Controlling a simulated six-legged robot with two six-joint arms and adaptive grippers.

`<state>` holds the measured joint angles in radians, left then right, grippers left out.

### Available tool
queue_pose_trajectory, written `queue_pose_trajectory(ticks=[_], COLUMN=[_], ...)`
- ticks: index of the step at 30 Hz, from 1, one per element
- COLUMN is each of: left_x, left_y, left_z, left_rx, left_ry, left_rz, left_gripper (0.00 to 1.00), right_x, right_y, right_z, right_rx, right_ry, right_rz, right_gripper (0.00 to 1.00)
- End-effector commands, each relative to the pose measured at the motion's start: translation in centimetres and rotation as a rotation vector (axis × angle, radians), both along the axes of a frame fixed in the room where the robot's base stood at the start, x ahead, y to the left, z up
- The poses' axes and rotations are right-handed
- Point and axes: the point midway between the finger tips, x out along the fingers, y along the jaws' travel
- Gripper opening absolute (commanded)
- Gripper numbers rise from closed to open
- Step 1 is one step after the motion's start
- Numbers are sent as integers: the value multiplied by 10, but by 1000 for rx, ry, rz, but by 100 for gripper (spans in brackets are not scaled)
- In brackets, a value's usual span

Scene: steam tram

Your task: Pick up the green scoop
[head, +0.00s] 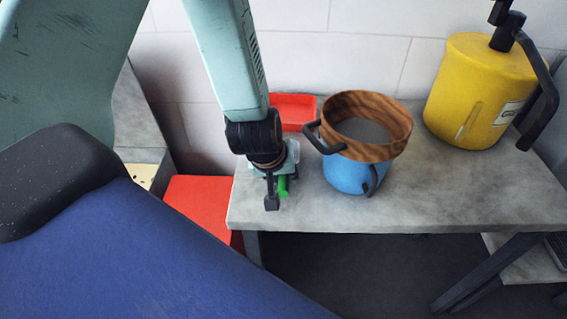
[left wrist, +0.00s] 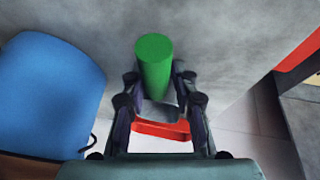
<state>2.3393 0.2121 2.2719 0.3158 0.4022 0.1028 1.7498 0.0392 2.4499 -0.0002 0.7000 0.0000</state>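The green scoop (head: 283,185) is mostly hidden behind my left gripper in the head view, near the left front part of the grey table (head: 470,190). In the left wrist view its green cylindrical handle (left wrist: 153,62) stands up between my fingers; the rest of the scoop is hard to make out. My left gripper (head: 276,192) points down at the scoop, and its fingers (left wrist: 159,82) are spread on either side of the handle. A narrow gap shows at the right finger. My right gripper is in neither view.
A blue pot (head: 345,174) with a brown wood-grained rim and dark handles stands close to the right of my left gripper. A red tray (head: 293,109) lies behind it. A yellow canister (head: 475,95) stands at the back right. A red surface (head: 200,200) is left of the table.

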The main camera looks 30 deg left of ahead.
Motion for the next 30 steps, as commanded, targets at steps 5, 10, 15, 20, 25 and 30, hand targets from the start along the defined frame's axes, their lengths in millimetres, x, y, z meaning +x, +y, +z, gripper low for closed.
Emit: queue_pose_trajectory(ticks=[5, 10, 15, 20, 25, 30], left_x=[1, 1, 0, 0, 0, 0], left_y=[-1, -1, -1, -1, -1, -1], left_z=[0, 1, 0, 0, 1, 10], left_rx=[1, 1, 1, 1, 1, 1], left_ry=[0, 0, 1, 1, 2, 1], left_rz=[-2, -2, -1, -1, -2, -1], left_gripper=[20, 5, 0, 0, 0, 0], right_x=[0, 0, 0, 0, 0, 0], right_y=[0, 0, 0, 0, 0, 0], right_z=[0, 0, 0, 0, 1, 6], right_rx=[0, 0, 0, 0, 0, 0], right_ry=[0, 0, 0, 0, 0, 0], right_rz=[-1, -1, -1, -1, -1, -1], right_gripper=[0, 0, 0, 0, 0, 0])
